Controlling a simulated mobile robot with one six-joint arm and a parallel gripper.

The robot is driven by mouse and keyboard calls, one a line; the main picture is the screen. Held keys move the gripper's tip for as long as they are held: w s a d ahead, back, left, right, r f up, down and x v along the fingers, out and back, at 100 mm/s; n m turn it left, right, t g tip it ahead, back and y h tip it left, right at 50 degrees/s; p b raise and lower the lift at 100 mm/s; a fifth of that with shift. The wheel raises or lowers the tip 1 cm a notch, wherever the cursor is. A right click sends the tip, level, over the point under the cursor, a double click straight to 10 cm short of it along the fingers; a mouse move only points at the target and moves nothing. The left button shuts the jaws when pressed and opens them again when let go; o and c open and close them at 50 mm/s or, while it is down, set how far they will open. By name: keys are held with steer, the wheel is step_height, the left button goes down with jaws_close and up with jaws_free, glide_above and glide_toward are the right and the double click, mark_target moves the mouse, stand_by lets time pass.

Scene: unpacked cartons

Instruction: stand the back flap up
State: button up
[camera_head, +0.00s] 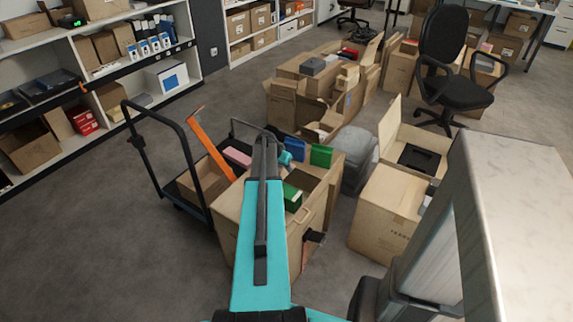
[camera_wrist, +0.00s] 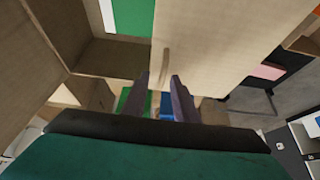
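A tan carton (camera_head: 314,226) stands below my teal arm in the head view. A green box (camera_head: 292,197) lies inside it. In the wrist view a broad cardboard panel (camera_wrist: 215,38) with a slit-like handle mark is close to the fingertips; I cannot tell for sure that it is the back flap. It looks folded low over part of the opening. My gripper (camera_wrist: 161,84) has its two fingers apart, with nothing held between them. Contact with the panel cannot be told. In the head view my arm hides the fingertips and part of the carton's top.
Blue (camera_head: 295,147) and green (camera_head: 321,155) boxes show at the carton's far side. A black-framed cart (camera_head: 187,165) stands close on the left. Floor is free at front left.

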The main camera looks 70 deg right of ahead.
steer(key=shift+w+f+b, duration=0.1)
steer(key=shift+f+b, duration=0.2)
steer(key=shift+f, duration=0.3)
steer(key=shift+c, duration=0.6)
steer(key=c, duration=0.6)
